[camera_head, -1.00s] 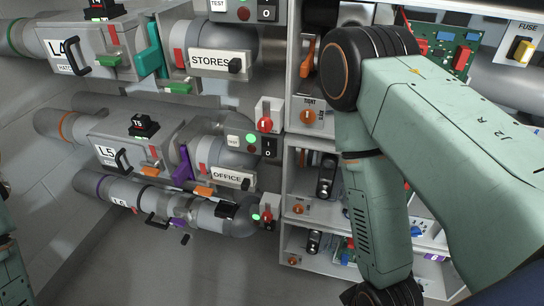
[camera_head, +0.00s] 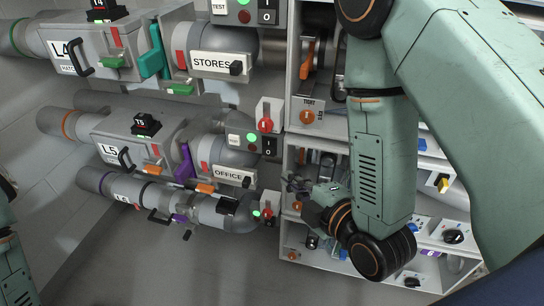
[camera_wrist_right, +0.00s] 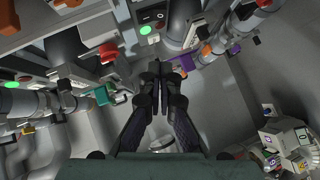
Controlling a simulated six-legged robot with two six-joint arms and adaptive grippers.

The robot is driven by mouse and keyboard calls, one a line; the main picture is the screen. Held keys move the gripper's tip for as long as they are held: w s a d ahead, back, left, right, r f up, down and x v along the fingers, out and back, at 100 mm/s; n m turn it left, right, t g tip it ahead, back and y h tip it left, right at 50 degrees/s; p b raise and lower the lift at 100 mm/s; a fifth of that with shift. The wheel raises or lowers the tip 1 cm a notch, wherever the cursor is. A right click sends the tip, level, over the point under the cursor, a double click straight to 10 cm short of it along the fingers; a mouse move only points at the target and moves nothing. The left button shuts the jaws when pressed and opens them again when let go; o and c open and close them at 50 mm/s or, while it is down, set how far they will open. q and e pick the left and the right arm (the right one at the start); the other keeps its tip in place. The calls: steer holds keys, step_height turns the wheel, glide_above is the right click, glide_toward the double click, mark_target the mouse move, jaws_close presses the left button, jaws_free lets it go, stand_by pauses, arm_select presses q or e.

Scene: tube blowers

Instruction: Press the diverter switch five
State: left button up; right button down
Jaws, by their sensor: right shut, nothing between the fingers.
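The L5 unit (camera_head: 112,153) is a grey box on the middle pipe at the left. A black switch block (camera_head: 146,124) marked T5 sits on its top; I take this for diverter switch five, but its label is small. My right gripper (camera_head: 298,186) is dark and stands in front of the cabinet, right of the L5 pipe and well apart from the switch block. Its fingers (camera_wrist_right: 160,76) show together and empty in the right wrist view. My left gripper is out of view; only part of that arm shows at the left edge.
A red knob box (camera_head: 267,117) and a rocker switch (camera_head: 268,145) stand between gripper and L5. The OFFICE label (camera_head: 228,175) is below. The L4 unit (camera_head: 80,53) lies above and the L6 pipe (camera_head: 125,188) below. The cabinet (camera_head: 325,120) is close behind the gripper.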

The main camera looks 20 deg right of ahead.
steer(key=b, duration=0.2)
glide_toward(264, 152)
steer(key=w+a, duration=0.2)
steer(key=a, duration=0.1)
steer(key=w, duration=0.1)
steer(key=w+d+f+b, duration=0.1)
steer(key=w, duration=0.1)
steer(key=shift+w+d+f, duration=0.25)
steer(key=shift+d+f, duration=0.1)
